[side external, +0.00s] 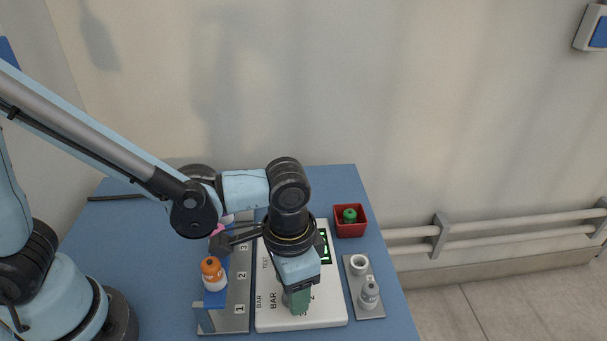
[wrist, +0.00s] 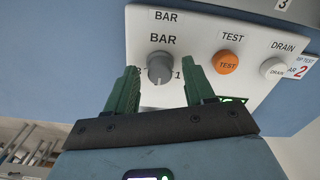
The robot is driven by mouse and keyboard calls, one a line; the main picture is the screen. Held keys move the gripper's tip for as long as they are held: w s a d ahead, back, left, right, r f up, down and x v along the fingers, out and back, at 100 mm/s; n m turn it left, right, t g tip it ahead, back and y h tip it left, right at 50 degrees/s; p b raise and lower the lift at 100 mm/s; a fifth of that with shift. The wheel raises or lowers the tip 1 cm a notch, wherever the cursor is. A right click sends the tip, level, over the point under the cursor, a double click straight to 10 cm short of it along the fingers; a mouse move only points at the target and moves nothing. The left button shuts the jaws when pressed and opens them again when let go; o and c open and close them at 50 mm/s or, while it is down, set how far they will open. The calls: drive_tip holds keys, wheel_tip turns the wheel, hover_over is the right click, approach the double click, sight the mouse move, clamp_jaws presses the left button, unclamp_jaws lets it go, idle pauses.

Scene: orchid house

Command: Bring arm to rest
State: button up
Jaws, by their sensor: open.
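My gripper (side external: 298,300) hangs low over the front of a white control panel (side external: 335,312) in the side view. In the wrist view my gripper (wrist: 163,74) has its two green fingers spread apart with nothing held. A grey knob (wrist: 160,66) marked BAR shows between the fingertips. I cannot tell whether the fingers reach down around it or stop short of it. An orange TEST button (wrist: 226,62) and a pale DRAIN button (wrist: 273,68) sit to its right. In the side view my gripper hides the knob.
To the right are a red bin (side external: 350,230) holding a green item and a grey tray (side external: 370,312) with a white ring and bottle. The blue table (side external: 150,290) is clear at left.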

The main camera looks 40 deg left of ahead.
drive_tip(key=n, duration=0.5)
drive_tip(key=shift+n, duration=2.5)
